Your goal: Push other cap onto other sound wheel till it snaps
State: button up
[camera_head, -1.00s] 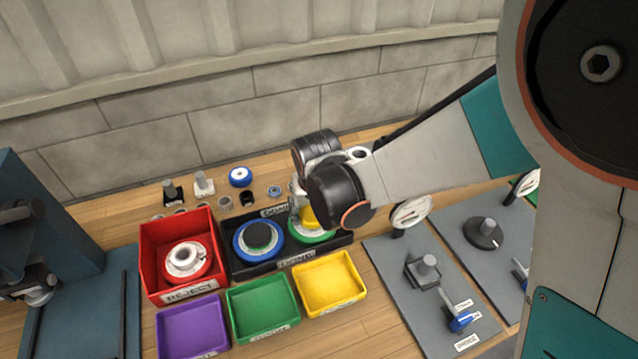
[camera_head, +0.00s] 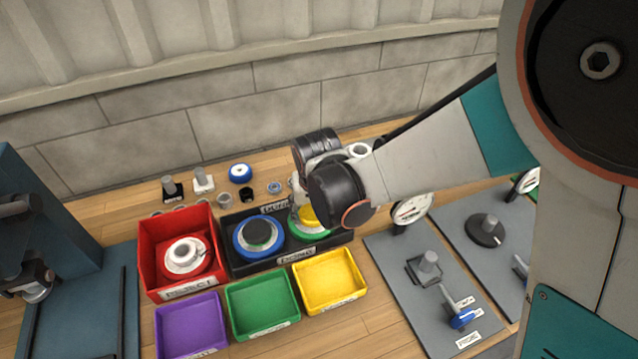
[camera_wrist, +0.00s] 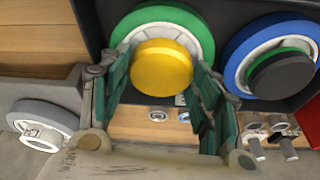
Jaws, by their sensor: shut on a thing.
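My gripper (camera_wrist: 166,78) is shut on a round yellow cap (camera_wrist: 162,68), with a green finger on either side of it. The cap is over a green-rimmed wheel (camera_wrist: 196,28) with a pale hub, which lies in the black tray (camera_head: 237,268). The cap covers part of the hub; I cannot tell whether it touches or is seated. In the head view the yellow cap (camera_head: 309,216) shows below my wrist, above the green wheel (camera_head: 325,237). A blue-rimmed wheel (camera_head: 240,247) lies beside it in the tray, with a dark cap (camera_head: 259,233) on its middle.
A red bin (camera_head: 150,240) left of the tray holds a wheel (camera_head: 183,262). Purple (camera_head: 190,325), green (camera_head: 262,302) and yellow (camera_head: 330,280) bins stand in front. A small blue-rimmed part (camera_head: 240,173) and several posts are behind. Gauge plates (camera_head: 400,290) are at right.

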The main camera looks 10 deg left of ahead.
jog(key=shift+f, duration=0.1)
jog(key=o, duration=1)
